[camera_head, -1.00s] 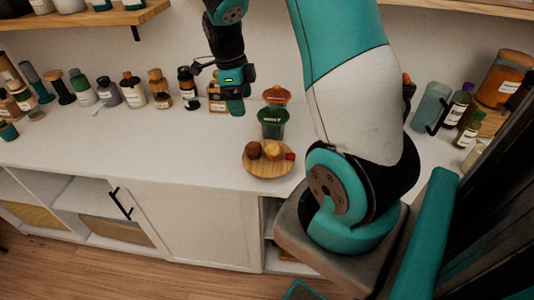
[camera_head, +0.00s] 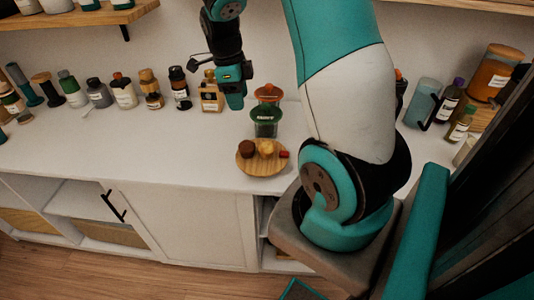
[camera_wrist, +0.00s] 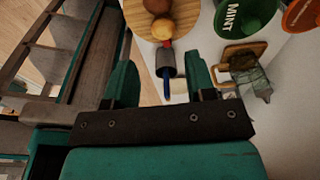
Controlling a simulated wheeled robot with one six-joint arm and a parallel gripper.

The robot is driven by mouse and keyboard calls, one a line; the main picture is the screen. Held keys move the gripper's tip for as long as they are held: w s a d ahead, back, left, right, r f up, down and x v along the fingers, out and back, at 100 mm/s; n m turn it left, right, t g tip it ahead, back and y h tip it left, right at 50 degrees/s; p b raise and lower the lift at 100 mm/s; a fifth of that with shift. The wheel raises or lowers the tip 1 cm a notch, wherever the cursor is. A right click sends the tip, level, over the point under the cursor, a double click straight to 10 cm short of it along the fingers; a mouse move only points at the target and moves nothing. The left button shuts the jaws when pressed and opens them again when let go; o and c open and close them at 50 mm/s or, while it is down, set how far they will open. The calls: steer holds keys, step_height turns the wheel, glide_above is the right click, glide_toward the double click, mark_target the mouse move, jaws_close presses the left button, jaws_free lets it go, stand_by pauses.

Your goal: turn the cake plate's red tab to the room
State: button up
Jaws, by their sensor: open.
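The round wooden cake plate (camera_head: 262,170) lies on the white counter near its front edge. It holds a dark brown cake (camera_head: 246,149) and a yellowish cake (camera_head: 266,148). Its red tab (camera_head: 284,154) is on the right side of the rim. In the wrist view the plate (camera_wrist: 140,28) is at the top, with the red tab (camera_wrist: 167,44) on its near edge. My gripper (camera_head: 236,103) is open, pointing down above the counter, behind the plate in the head view. In the wrist view its fingers (camera_wrist: 160,75) are apart; a grey piece with a blue strip shows between them, unidentified.
A green mint jar (camera_head: 265,122) and an orange-lidded jar (camera_head: 269,95) stand just behind the plate. A small labelled bottle (camera_head: 210,96) is beside my gripper. Several bottles line the wall. The counter left of the plate is clear.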

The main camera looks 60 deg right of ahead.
steer(key=t+b, duration=0.1)
steer(key=b, duration=0.4)
glide_above(284, 153)
steer(key=shift+y, duration=0.4)
step_height(284, 153, down, 18)
steer(key=shift+d+r+b, duration=0.1)
steer(key=shift+r+b, duration=0.1)
steer(key=shift+b, duration=0.45)
steer(key=shift+c, duration=0.5)
jaws_close()
